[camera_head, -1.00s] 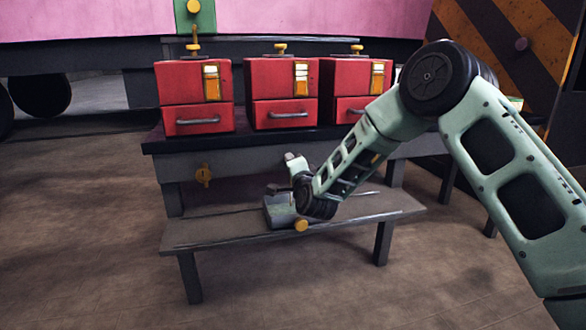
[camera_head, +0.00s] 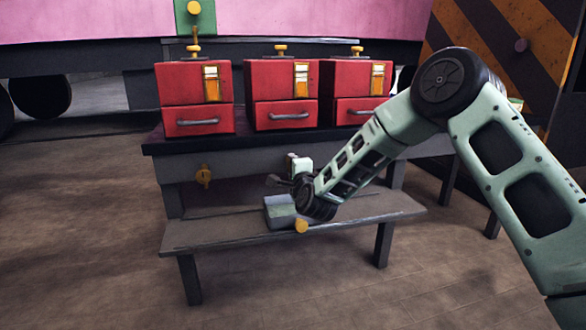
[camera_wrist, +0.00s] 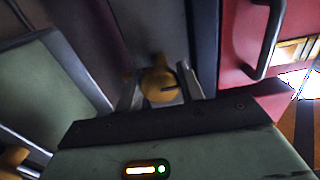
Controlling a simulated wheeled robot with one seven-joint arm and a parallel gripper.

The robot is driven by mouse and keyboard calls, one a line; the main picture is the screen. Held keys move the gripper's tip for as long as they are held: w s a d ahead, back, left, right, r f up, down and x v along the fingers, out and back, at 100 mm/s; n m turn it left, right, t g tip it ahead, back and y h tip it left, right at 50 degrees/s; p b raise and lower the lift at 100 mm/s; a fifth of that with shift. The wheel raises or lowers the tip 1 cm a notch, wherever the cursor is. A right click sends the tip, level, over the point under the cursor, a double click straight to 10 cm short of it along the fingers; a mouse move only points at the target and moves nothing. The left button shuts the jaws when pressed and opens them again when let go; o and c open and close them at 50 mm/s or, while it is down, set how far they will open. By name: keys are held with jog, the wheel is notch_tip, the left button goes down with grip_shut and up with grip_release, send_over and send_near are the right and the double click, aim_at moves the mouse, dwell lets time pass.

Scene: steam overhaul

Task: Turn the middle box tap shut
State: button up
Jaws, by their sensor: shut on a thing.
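Three red boxes stand in a row on the dark bench; the middle red box (camera_head: 284,92) has a drawer with a grey handle. Its yellow tap (camera_wrist: 159,82) is on the dark bench front below it, seen in the wrist view between my fingertips. My gripper (camera_wrist: 160,92) is shut on this tap, one grey finger on each side. A dark line marks the tap's face. In the head view my wrist hides the tap. The right box's tap is hidden behind my arm.
A low grey step (camera_head: 350,213) runs under the bench front. A grey-green block (camera_head: 279,212) with a yellow knob (camera_head: 301,226) sits on it, close below my wrist. The floor at the left is clear.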

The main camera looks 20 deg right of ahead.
jog(key=shift+f, duration=0.1)
jog(key=o, duration=0.9)
jog(key=shift+o, duration=0.2)
jog(key=shift+s, duration=0.1)
jog(key=s+p, duration=0.5)
jog(key=s, duration=1.2)
jog(key=shift+s, duration=0.2)
